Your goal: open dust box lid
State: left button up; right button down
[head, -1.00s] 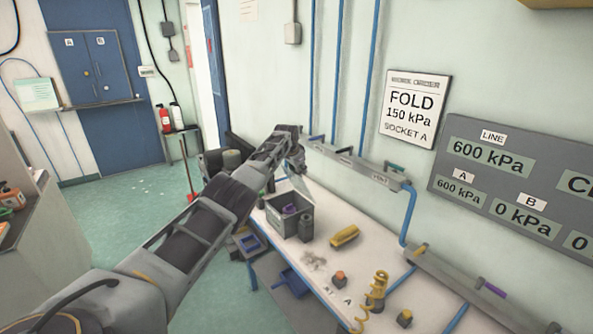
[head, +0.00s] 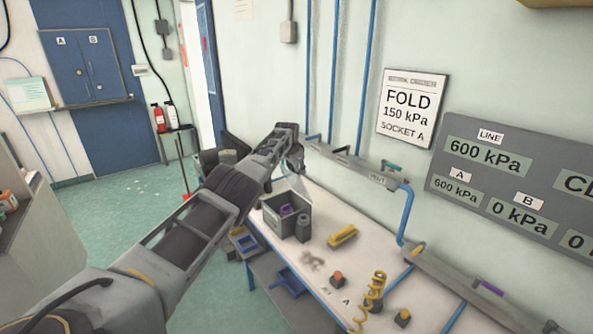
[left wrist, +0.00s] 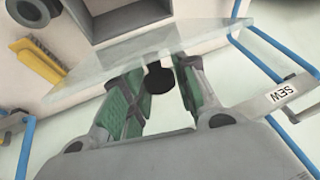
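The grey dust box (head: 271,220) stands on the pale bench with its top open and a purple item inside. Its clear lid (head: 297,186) is tilted up at the box's far side. In the left wrist view the clear lid (left wrist: 100,62) crosses in front of the box opening (left wrist: 120,24). My left gripper (head: 294,166) is at the raised lid, beyond the box. In the left wrist view its green-padded fingers (left wrist: 158,92) are apart, with a round black knob (left wrist: 160,79) between them; I cannot tell whether they touch it. My right gripper is out of view.
A dark cylinder (head: 303,229) stands against the box's near right side. A yellow brush (head: 342,236), a yellow coil (head: 371,297) and small blocks lie on the bench. A blue pipe and rail (head: 355,172) run along the wall close to the gripper.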

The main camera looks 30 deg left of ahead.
pick_arm(q)
jog(key=shift+o, duration=1.3)
jog(key=shift+r, duration=0.2)
jog(key=v, duration=1.1)
jog(key=shift+s+r, duration=0.15)
jog(key=shift+s, duration=0.1)
dwell(0.4)
jog(key=shift+d, duration=0.1)
